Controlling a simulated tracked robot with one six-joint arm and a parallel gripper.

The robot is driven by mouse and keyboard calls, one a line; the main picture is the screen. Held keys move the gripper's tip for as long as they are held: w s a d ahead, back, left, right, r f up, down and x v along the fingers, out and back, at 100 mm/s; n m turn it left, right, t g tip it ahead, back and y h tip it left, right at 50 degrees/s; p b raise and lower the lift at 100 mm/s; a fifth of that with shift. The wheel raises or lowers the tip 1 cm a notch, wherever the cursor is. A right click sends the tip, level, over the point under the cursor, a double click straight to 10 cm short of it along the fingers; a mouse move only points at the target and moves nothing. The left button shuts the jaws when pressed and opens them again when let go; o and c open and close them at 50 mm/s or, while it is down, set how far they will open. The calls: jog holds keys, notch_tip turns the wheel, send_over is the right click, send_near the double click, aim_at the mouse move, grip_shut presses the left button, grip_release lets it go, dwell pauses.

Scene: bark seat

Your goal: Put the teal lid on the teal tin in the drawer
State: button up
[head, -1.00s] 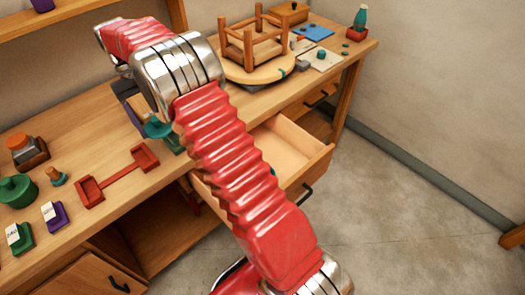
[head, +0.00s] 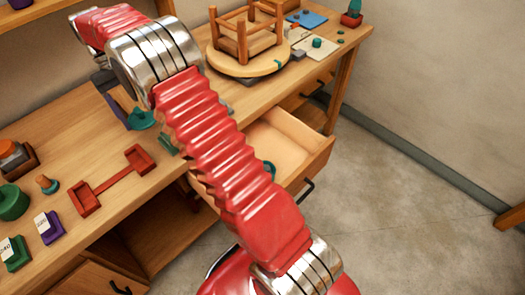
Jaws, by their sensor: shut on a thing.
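The drawer (head: 318,160) is pulled open below the bench top, right of my arm. A small teal curved edge (head: 270,170) shows inside it beside my arm; it looks like part of the teal tin, the rest hidden by the arm. A teal rounded piece (head: 143,119) shows on the bench left of my arm, partly covered; I cannot tell whether it is the lid. My gripper is hidden behind my arm, so I cannot see its fingers or anything in them.
An upturned wooden stool (head: 245,50) stands on the bench at the back. A red two-ended holder (head: 112,183) lies left of my arm. A green pot (head: 12,202), a purple block (head: 49,226) and a green block (head: 14,252) stand at far left. The floor at right is clear.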

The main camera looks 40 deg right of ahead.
jog(key=shift+d, duration=0.15)
jog(key=s+d+r+m+t+y, duration=0.1)
jog(key=s+d+m+y, duration=0.1)
jog(key=s+d+m, duration=0.65)
jog(key=s+d+r+m+t+y, duration=0.15)
jog(key=s+d, duration=0.45)
jog(key=d, duration=0.8)
jog(key=s+d+f+m+t, duration=0.25)
jog(key=s+f+m, duration=0.35)
jog(key=s+m, duration=0.45)
jog(key=s+a+f+m+t, duration=0.1)
jog(key=f+m, duration=0.4)
jog(key=f, duration=0.6)
jog(key=shift+s+a+m+t, duration=0.35)
jog(key=shift+s+t, duration=0.35)
jog(key=shift+s, duration=0.35)
jog(key=shift+f, duration=0.15)
